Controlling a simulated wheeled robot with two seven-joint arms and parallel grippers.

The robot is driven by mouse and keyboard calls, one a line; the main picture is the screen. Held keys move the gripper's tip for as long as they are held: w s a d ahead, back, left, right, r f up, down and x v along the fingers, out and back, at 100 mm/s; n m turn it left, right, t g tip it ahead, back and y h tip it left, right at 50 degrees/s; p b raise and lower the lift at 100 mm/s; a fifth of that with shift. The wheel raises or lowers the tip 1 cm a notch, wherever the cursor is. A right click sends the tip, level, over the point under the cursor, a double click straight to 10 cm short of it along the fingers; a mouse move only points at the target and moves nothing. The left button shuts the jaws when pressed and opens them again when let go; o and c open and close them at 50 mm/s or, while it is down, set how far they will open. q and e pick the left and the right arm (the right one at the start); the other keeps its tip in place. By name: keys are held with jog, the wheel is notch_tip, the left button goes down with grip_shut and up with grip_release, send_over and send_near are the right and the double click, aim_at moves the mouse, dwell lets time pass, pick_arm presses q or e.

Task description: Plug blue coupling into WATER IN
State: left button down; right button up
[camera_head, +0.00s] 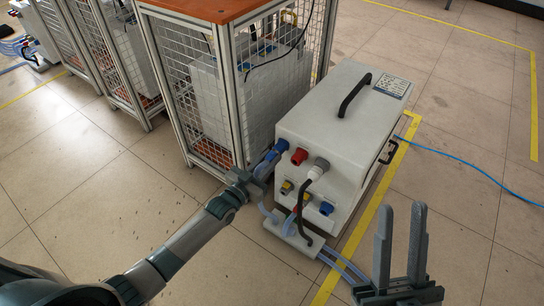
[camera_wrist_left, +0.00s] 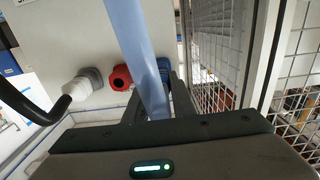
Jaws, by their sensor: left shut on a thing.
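The white heater box (camera_head: 325,115) stands on the floor with coloured ports on its front face. My left gripper (camera_head: 261,171) is shut on the blue coupling (camera_head: 271,156), at the upper left of that face. The coupling is at or very close to a blue fitting (camera_head: 281,146); I cannot tell whether it is seated. In the left wrist view the light-blue hose (camera_wrist_left: 142,50) runs down between my left gripper's fingers (camera_wrist_left: 158,95), hiding much of the coupling. Port labels are not readable. My right gripper (camera_head: 401,245) is open and empty at the lower right.
A red fitting (camera_head: 299,156) and a grey plug (camera_head: 319,167) with a black cable sit beside the blue fitting. Lower are yellow fittings and another blue one (camera_head: 326,208). A hose manifold (camera_head: 290,238) lies in front. A mesh cage (camera_head: 205,100) stands close on the left.

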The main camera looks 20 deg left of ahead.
aim_at(267, 163)
pick_arm(q)
jog(key=shift+s, duration=0.1)
